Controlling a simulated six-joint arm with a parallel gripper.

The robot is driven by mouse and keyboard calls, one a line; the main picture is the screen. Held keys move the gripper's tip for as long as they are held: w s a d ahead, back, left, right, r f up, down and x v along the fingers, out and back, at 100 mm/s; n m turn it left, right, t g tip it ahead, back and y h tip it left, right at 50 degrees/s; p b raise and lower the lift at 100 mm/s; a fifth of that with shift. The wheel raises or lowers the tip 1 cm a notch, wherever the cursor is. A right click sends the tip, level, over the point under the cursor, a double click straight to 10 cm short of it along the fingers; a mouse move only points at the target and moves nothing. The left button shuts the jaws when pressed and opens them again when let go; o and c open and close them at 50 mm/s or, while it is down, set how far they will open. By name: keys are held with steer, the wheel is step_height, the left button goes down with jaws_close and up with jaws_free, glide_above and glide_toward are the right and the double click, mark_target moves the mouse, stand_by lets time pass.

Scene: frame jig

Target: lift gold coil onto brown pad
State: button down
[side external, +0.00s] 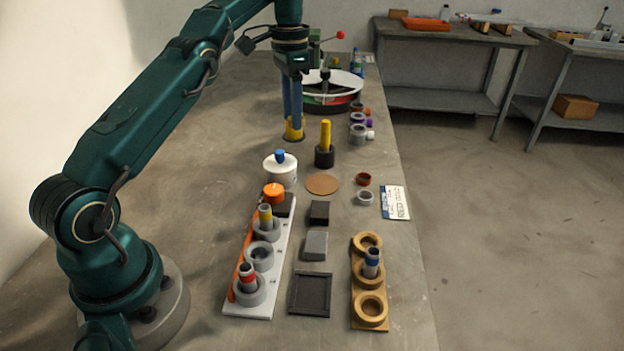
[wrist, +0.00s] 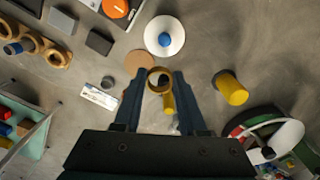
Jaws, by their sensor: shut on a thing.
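The gold coil (side external: 293,136) is a short ring between the tips of my gripper (side external: 292,122) in the side view. In the wrist view the gold coil (wrist: 160,72) sits between the two blue fingers of my gripper (wrist: 160,86), which is shut on it. The brown pad (side external: 322,184) is a flat bare disc on the table, nearer the side camera than the coil. The brown pad (wrist: 136,62) also shows in the wrist view, just left of the coil and partly hidden. I cannot tell how high the coil is.
A white jar with a blue knob (side external: 281,170) stands left of the pad. A yellow post on a dark base (side external: 325,146) stands behind the pad. Small rings (side external: 365,198) and a label card (side external: 395,203) lie right. Ring holders (side external: 283,260) occupy the front.

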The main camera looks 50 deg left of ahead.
steer(key=shift+d+f, duration=0.1)
steer(key=m, duration=0.1)
glide_toward(319, 185)
steer(key=shift+w+a+r, duration=0.1)
steer(key=shift+a+r, duration=0.6)
steer(key=shift+a, duration=0.2)
steer(key=shift+d+f, duration=0.1)
steer(key=shift+d+f+m, duration=0.3)
steer(key=shift+d+f, duration=0.45)
steer(key=shift+f, duration=2.6)
steer(key=shift+f, duration=0.25)
steer(key=shift+f, duration=0.3)
